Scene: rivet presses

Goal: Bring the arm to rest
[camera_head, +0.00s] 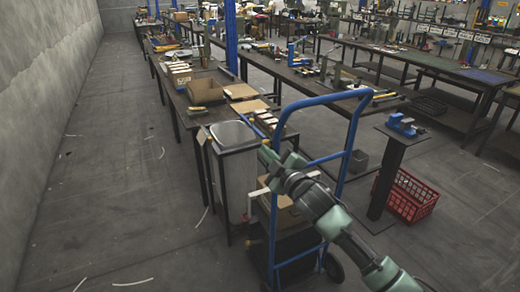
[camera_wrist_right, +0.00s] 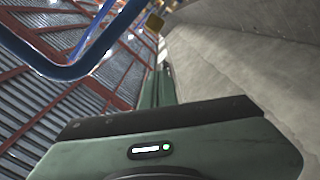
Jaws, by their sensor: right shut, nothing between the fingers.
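My right arm (camera_head: 350,240) reaches in from the lower right in the head view. Its gripper (camera_head: 268,157) is shut and empty, held in the air in front of the blue hand truck (camera_head: 290,103). In the head view the gripper overlaps the truck's frame; I cannot tell whether they touch. The right wrist view shows the green gripper body (camera_wrist_right: 160,140) along the bottom, with ceiling and concrete wall beyond. A blue tube (camera_wrist_right: 75,72) bends close by at the upper left. My left gripper is in neither view.
A blue tool on a pedestal (camera_head: 402,124) and a red crate (camera_head: 411,198) stand to the right. Long workbenches (camera_head: 200,70) run behind. The floor at left (camera_head: 110,180) is mostly clear.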

